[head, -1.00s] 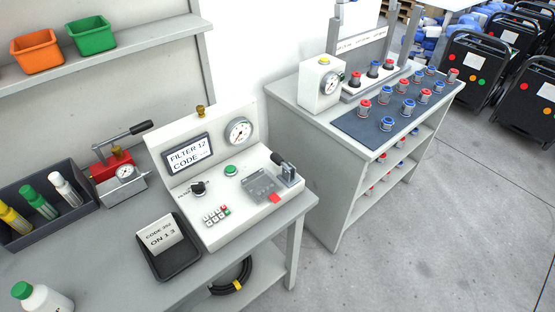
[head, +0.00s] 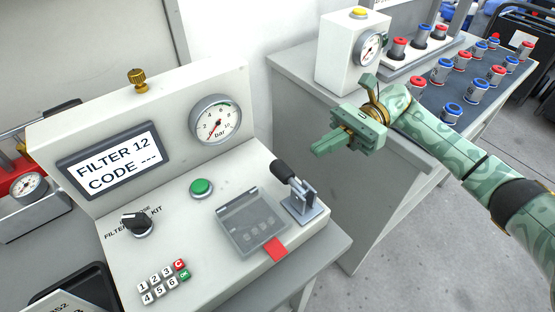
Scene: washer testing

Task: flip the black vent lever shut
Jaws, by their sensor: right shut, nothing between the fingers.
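The black vent lever (head: 284,172) sits at the right end of the white test panel (head: 235,168). Its black handle tilts up and to the left from a grey metal bracket (head: 304,207). My right gripper (head: 324,147) comes in from the right, green with brass-coloured parts. It is shut and empty. In the picture it is above and to the right of the lever, apart from it. My left gripper is out of view.
A clear-covered box with a red tab (head: 276,249) sits left of the bracket. A green button (head: 202,187), black knob (head: 137,224) and keypad (head: 164,282) are further left. A gauge (head: 215,119) stands behind. A second bench (head: 300,90) with several canisters is at the right.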

